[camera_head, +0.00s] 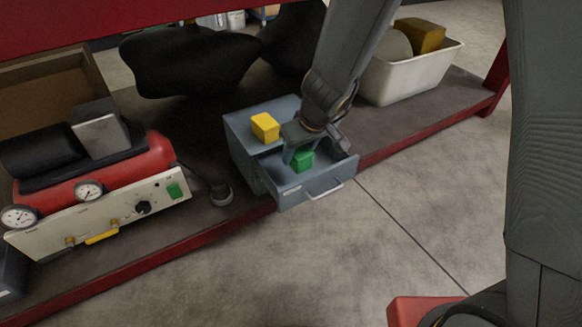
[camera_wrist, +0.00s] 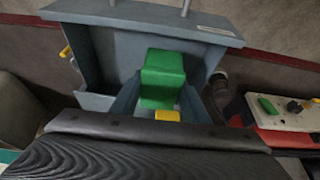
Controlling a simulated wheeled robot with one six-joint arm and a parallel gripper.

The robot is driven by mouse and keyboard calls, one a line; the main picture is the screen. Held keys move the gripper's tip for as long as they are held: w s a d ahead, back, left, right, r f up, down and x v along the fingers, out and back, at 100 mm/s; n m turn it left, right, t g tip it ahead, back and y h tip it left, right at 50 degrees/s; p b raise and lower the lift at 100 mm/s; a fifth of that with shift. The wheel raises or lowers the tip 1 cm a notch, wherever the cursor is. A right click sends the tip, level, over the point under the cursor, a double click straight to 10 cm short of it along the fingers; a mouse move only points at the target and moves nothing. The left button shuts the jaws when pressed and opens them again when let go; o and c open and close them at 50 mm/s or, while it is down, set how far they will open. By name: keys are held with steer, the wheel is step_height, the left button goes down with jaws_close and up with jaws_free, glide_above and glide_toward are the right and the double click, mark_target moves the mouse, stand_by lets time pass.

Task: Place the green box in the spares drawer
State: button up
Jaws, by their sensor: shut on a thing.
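The green box (camera_head: 302,159) is at the open drawer (camera_head: 290,192) of a small blue-grey cabinet (camera_head: 243,147). My gripper (camera_head: 301,158) is shut on the green box and points down over the drawer. In the wrist view the green box (camera_wrist: 163,76) sits between my two fingers (camera_wrist: 160,98), with the drawer (camera_wrist: 110,58) around it. I cannot tell whether the box touches the drawer floor. A yellow box (camera_head: 265,127) rests on top of the cabinet; a bit of yellow (camera_wrist: 167,115) shows near my fingers in the wrist view.
A red compressor (camera_head: 100,177) with gauges stands to the left on the same red-edged shelf. A white bin (camera_head: 412,76) with a yellow-brown block stands at the right. A red beam crosses above. The floor in front of the drawer is clear.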

step_height(320, 180, down, 6)
steer(key=b, duration=0.5)
steer(key=shift+r, duration=0.15)
steer(key=shift+w+a+r+p, duration=0.2)
steer(key=shift+p, duration=0.2)
steer(key=shift+w+a+p, duration=0.2)
steer(key=shift+w+p, duration=0.15)
steer(key=shift+p, duration=0.05)
steer(key=shift+w+a+f+p, duration=0.15)
steer(key=shift+w+a+p, duration=0.25)
steer(key=shift+w, duration=0.2)
steer(key=shift+w+a+f+p, duration=0.15)
steer(key=shift+w+a+p, duration=0.2)
steer(key=shift+w, duration=0.2)
steer(key=shift+f+b, duration=0.35)
steer(key=shift+b, duration=0.05)
steer(key=shift+f, duration=0.1)
steer(key=o, duration=1.2)
